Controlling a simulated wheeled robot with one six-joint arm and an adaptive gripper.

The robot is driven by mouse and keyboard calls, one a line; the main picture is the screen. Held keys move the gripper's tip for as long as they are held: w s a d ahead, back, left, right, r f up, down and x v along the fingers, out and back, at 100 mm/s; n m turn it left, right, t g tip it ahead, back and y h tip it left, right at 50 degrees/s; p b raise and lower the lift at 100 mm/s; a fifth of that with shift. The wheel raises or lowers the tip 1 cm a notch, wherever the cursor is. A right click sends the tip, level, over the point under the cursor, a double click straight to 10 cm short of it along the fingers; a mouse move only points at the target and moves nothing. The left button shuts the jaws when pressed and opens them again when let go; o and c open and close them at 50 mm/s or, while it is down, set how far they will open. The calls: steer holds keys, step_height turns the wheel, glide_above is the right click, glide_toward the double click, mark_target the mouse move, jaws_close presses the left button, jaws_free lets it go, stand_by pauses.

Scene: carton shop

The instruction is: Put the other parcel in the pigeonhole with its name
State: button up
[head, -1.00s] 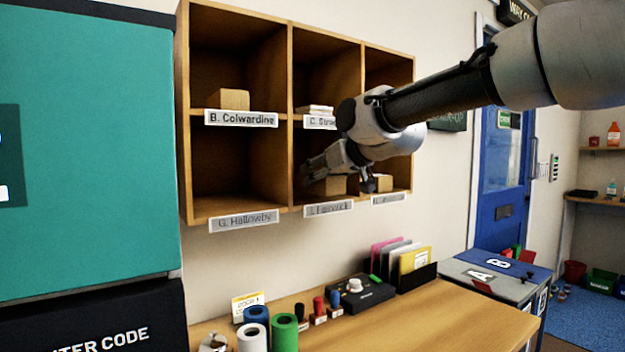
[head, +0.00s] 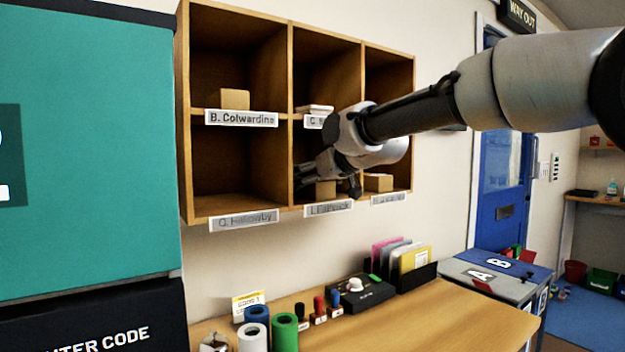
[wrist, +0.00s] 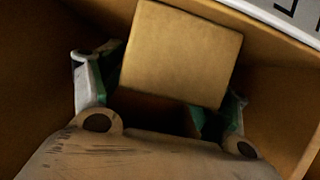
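My gripper (head: 326,184) is inside the lower middle pigeonhole of the wooden rack, with its fingers spread. A tan box parcel (head: 325,189) stands in that pigeonhole, partly hidden by the gripper. In the wrist view the parcel (wrist: 182,55) lies between the two green-padded fingers, with a narrow gap at the left finger; contact at the right finger is unclear. A second tan parcel (head: 378,182) sits in the lower right pigeonhole. A third (head: 235,99) sits above the "B. Colwardine" label (head: 241,118). The pigeonhole above the "G. Hallowby" label (head: 244,219) is empty.
White packets (head: 314,109) lie in the upper middle pigeonhole. Rack dividers (head: 291,150) stand close around my gripper. The desk (head: 430,320) below holds rolls, stamps, a black device (head: 361,293) and a file holder (head: 415,277). A teal cabinet (head: 90,150) stands at left.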

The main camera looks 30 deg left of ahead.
steer(key=shift+r, duration=0.15)
steer(key=shift+s+d+r, duration=0.1)
steer(key=shift+d+r, duration=0.1)
steer(key=shift+d, duration=0.1)
steer(key=v, duration=1.1)
steer(key=w+d+f+m+t+h, duration=0.1)
steer(key=w+d+f+m+h, duration=0.1)
steer(key=d, duration=1)
steer(key=w+d+f+m+t+h, duration=0.1)
steer(key=w+d+h, duration=0.15)
steer(key=d, duration=0.95)
steer(key=s+d+f+m+h, duration=0.1)
steer(key=s+d+f+m, duration=0.15)
steer(key=d, duration=0.65)
steer(key=s+d+f+m+h, duration=0.1)
steer(key=d+f+h, duration=0.15)
steer(key=d, duration=0.65)
steer(key=s+d+f+m+g+h, duration=0.2)
steer(key=s+d+f, duration=0.5)
steer(key=s+d, duration=0.4)
steer(key=s+d+f+m+g+h, duration=0.1)
steer(key=s+d+f+m+h, duration=0.1)
steer(key=s+d+f+m, duration=0.2)
steer(key=s+d+f, duration=0.3)
steer(key=s+d, duration=0.3)
steer(key=d, duration=0.2)
steer(key=shift+s+f+g, duration=0.25)
steer(key=shift+s+g, duration=0.15)
